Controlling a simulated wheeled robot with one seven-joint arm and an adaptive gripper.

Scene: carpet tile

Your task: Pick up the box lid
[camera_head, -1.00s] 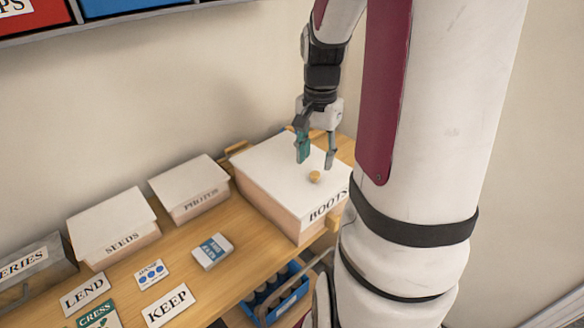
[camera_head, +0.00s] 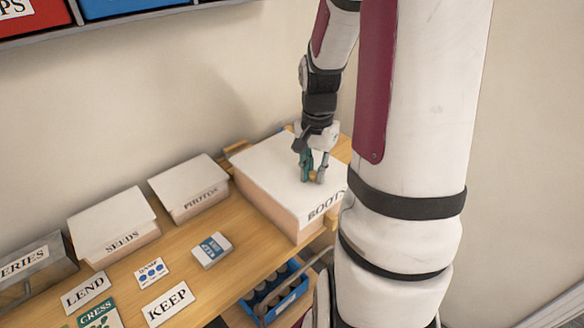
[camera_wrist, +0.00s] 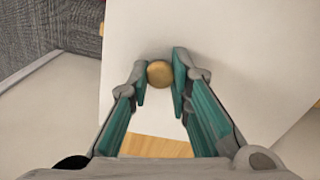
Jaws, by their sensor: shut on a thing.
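The box lid (camera_head: 268,168) is a flat white panel with a small round wooden knob (camera_head: 317,177). It lies on the pale wooden box (camera_head: 271,208) marked BOOTS at the right of the table. My gripper (camera_head: 314,178) points down at the lid and is shut on the knob. In the wrist view the knob (camera_wrist: 159,73) sits between the two teal-padded fingertips (camera_wrist: 161,76), with the white lid (camera_wrist: 215,35) around it. The lid appears to rest on the box, with no clear gap.
Lidded boxes marked SEEDS (camera_head: 112,222) and PHOTOS (camera_head: 190,184) stand to the left. A small blue and white pack (camera_head: 212,250) and several cards, one reading KEEP (camera_head: 168,304), lie in front. A blue crate (camera_head: 286,298) sits below the table edge. The wall is close behind.

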